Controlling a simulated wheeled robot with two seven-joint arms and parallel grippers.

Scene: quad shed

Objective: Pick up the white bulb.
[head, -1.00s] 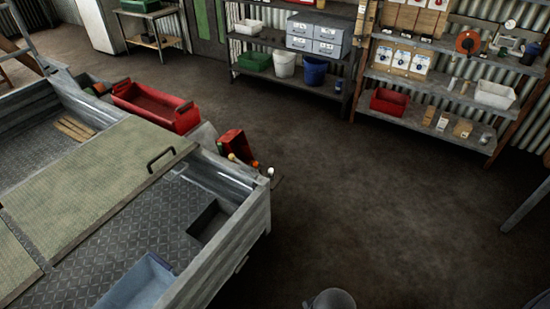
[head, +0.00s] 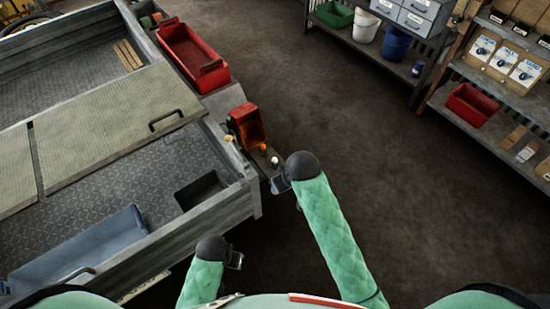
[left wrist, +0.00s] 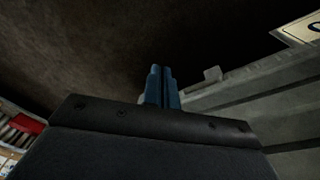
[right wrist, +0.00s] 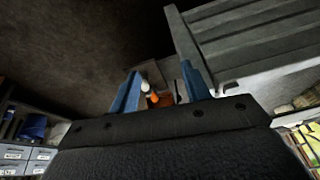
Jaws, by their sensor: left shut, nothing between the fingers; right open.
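The white bulb (head: 275,161) is a small pale round thing beside an orange one (head: 263,147), near a red bin at the trailer's outer corner. It also shows in the right wrist view (right wrist: 145,86), between the fingers but beyond them. My right gripper (head: 280,184) is just below the bulb in the head view, and its blue fingers (right wrist: 160,88) are open and empty. My left gripper (head: 236,260) is low beside the trailer wall, away from the bulb. Its fingers (left wrist: 161,88) are shut together with nothing between them.
The grey metal trailer (head: 215,218) fills the left, with a blue tray (head: 85,245) inside. The red bin (head: 246,124) stands close to the bulb, and a red crate (head: 192,55) lies farther back. Shelves (head: 505,85) stand at the right. The floor between is clear.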

